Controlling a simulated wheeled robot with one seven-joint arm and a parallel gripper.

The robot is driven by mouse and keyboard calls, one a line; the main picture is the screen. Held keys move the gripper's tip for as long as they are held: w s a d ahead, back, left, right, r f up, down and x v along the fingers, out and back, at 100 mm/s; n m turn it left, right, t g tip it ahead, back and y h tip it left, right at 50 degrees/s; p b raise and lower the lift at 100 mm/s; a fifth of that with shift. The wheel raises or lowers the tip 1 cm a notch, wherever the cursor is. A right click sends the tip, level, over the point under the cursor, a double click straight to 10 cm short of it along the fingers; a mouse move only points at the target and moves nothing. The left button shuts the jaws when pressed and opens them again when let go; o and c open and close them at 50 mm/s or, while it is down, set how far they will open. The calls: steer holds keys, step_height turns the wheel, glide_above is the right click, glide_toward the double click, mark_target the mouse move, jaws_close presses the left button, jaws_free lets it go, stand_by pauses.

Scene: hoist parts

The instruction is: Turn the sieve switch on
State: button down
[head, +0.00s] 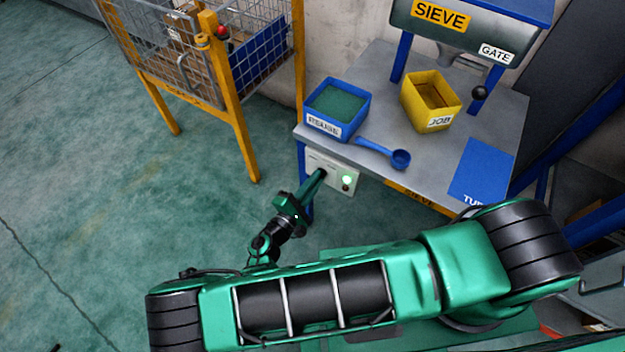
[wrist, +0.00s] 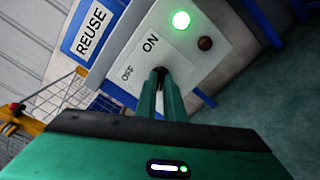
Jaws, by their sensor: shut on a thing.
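The sieve switch panel (head: 342,178) is a pale plate on the front of the grey table, below the REUSE bin. It also shows in the wrist view (wrist: 190,50), with OFF and ON labels and a lit green lamp (wrist: 181,20) beside a dark reddish one (wrist: 205,43). My gripper (head: 322,172) reaches the panel's left part. In the wrist view its fingers (wrist: 160,80) are shut on the small dark switch knob (wrist: 160,72) below the labels. The fingers hide most of the knob, so its exact angle is hard to tell. The yellow SIEVE sign (head: 440,15) is on the machine above.
On the table (head: 390,180) stand a blue REUSE bin (head: 338,108), a yellow JOB bin (head: 430,100) and a blue scoop (head: 385,152). An orange-framed wire cage (head: 225,80) stands at the left. The green floor left of my arm is clear.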

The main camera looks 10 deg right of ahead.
steer(key=shift+f, duration=0.1)
steer(key=c, duration=1.9)
jaws_free()
steer(key=shift+o, duration=0.2)
steer(key=v, duration=1)
steer(key=shift+s+a, duration=0.25)
steer(key=shift+a, duration=0.05)
steer(key=shift+s, duration=0.1)
